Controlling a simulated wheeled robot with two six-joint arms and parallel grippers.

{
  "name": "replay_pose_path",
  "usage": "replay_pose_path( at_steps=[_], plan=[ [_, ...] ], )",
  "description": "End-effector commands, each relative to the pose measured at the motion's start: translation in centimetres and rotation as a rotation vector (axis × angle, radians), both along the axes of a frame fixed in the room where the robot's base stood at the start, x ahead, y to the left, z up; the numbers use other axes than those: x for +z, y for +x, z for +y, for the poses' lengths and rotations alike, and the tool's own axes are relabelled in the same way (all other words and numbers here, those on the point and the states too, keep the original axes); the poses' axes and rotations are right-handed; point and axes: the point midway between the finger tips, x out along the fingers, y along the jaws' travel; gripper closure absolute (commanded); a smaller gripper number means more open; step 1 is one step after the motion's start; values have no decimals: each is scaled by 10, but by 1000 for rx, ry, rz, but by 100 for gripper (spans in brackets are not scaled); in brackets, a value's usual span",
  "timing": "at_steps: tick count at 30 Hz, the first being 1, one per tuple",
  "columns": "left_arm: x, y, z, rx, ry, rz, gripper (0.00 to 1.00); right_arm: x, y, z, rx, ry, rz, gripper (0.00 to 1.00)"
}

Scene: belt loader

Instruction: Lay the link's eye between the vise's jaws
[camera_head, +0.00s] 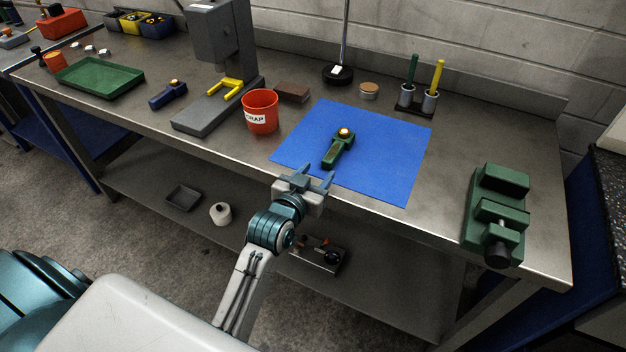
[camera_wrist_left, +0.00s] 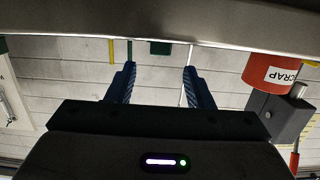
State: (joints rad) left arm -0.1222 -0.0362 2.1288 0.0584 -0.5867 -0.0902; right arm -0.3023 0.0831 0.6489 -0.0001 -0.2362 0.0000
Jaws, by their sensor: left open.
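A green link (camera_head: 336,154) with a brass-coloured piece at its round eye lies on the blue mat (camera_head: 395,165), the eye toward the back. The green vise (camera_head: 497,215) stands at the right end of the bench, a dark knob at its front. A narrow gap shows between its jaws. My left gripper (camera_head: 316,174) is open and empty at the bench's front edge, just in front of the link and apart from it. In the left wrist view its two blue fingers (camera_wrist_left: 161,85) are spread with nothing between them. My right gripper is not in view.
A red scrap bucket (camera_head: 261,111) stands left of the mat, also in the left wrist view (camera_wrist_left: 272,72). A grey press (camera_head: 222,50), a blue link (camera_head: 168,94) and a green tray (camera_head: 99,76) are farther left. Bench between mat and vise is clear.

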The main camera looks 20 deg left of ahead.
Motion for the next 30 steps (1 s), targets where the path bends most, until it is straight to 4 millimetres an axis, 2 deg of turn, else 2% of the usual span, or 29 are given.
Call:
replay_pose_path(
  at_steps=[3,5,9,12,17,24,30],
  plan=[
    [2,-10,0,0,0,2,49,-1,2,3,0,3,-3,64],
    [9,-10,0,0,1,18,49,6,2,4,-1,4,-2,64],
    [27,4,-4,-1,4,126,49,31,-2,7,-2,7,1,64],
    [31,12,-6,-1,6,200,49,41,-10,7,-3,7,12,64],
    [24,26,-7,0,8,248,49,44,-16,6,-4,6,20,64],
    [10,58,-7,0,9,245,49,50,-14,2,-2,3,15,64],
    [5,70,-7,0,8,244,49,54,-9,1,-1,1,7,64]
  ],
)
